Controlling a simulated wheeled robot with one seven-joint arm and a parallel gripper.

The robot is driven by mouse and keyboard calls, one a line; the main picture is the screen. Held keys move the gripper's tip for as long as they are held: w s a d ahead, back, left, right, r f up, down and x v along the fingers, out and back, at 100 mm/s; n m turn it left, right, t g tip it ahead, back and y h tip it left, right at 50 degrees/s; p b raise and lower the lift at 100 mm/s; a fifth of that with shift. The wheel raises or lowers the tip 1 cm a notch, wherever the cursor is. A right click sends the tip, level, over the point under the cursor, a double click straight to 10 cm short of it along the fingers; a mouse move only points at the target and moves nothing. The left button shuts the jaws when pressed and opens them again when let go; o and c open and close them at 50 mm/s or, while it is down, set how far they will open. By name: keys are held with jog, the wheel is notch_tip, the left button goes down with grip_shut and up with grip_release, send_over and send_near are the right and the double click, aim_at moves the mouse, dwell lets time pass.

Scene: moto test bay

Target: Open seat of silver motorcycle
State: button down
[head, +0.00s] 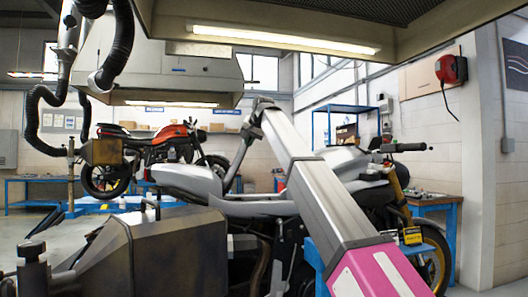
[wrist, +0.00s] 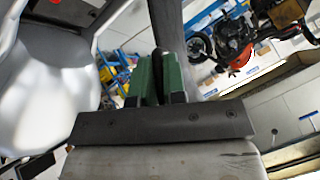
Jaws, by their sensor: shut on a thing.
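The silver motorcycle (head: 258,207) stands in the middle of the head view, partly hidden by my arm and a dark box-shaped body in front. Its seat (head: 239,158) looks like a thin grey piece seen nearly edge-on, tilted steeply up from the silver body. My gripper (head: 257,116) is at the upper end of this piece. In the wrist view, the green fingers of my gripper (wrist: 164,82) are shut on the dark grey edge of the seat (wrist: 168,25). A pale silver body part (wrist: 38,85) fills the left of that view.
An orange motorcycle (head: 165,142) stands on a blue bench behind, at the left. An extraction hood (head: 165,72) hangs above. A blue shelf (head: 340,112) and workbench (head: 437,200) are at the right. A red wall box (head: 451,69) is at the far right.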

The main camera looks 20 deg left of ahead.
jog(key=s+a+r+n+t+h, duration=0.1)
jog(key=s+a+h, duration=0.1)
jog(key=a, duration=0.3)
jog(key=s+a+r+n+t+h, duration=0.1)
jog(key=s+a+h, duration=0.1)
jog(key=s+a, duration=0.2)
jog(key=shift+s+a, duration=0.35)
jog(key=shift+a, duration=0.65)
jog(key=c, duration=1.2)
grip_release()
jog(key=v, duration=1)
jog(key=shift+s+d+r, duration=0.15)
jog(key=shift+s, duration=0.25)
